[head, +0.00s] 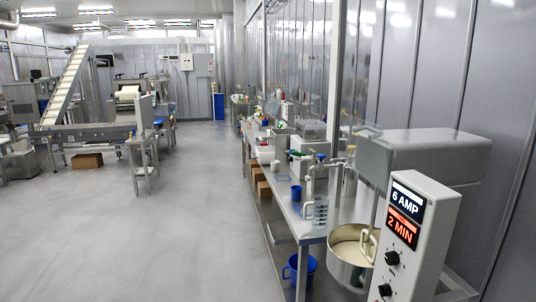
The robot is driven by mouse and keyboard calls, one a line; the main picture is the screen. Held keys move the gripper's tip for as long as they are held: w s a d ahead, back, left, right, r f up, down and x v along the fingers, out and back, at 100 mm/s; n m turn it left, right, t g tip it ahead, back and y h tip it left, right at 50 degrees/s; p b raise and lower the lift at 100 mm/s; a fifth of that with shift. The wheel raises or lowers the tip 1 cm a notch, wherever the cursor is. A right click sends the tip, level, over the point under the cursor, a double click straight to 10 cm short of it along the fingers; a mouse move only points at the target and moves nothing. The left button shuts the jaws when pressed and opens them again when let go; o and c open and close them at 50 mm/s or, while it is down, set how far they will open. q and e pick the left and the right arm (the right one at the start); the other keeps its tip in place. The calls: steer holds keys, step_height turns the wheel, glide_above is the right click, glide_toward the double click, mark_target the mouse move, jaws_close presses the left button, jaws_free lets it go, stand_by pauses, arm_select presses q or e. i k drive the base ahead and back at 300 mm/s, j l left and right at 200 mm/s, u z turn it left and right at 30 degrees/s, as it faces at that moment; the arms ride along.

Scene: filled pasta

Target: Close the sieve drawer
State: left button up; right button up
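I cannot make out a sieve drawer in the head view. Neither of my grippers is in view. The nearest machine is a grey mixer-like unit (440,160) at the right. Its light control box (445,215) has a lit display reading "6 AMP" and "2 MIN", with black knobs below. A metal bowl (345,275) with pale contents stands beside the box, partly hidden by it.
A long steel bench (335,228) runs along the right wall. It carries a clear measuring jug (316,212), a blue cup (296,193) and other items. A blue bucket (291,270) is below. Conveyor machinery (65,85) stands far left. The grey floor (170,230) between is open.

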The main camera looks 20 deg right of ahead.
mark_target(264, 155)
steer(key=i+l+z, duration=0.2)
steer(key=i, duration=0.35)
steer(key=i+j+z, duration=0.15)
steer(key=i, duration=0.35)
steer(key=i+z, duration=0.2)
steer(key=i, duration=0.35)
steer(key=i+j+z, duration=0.15)
steer(key=i, duration=0.4)
steer(key=i+j+z, duration=0.2)
steer(key=i, duration=0.35)
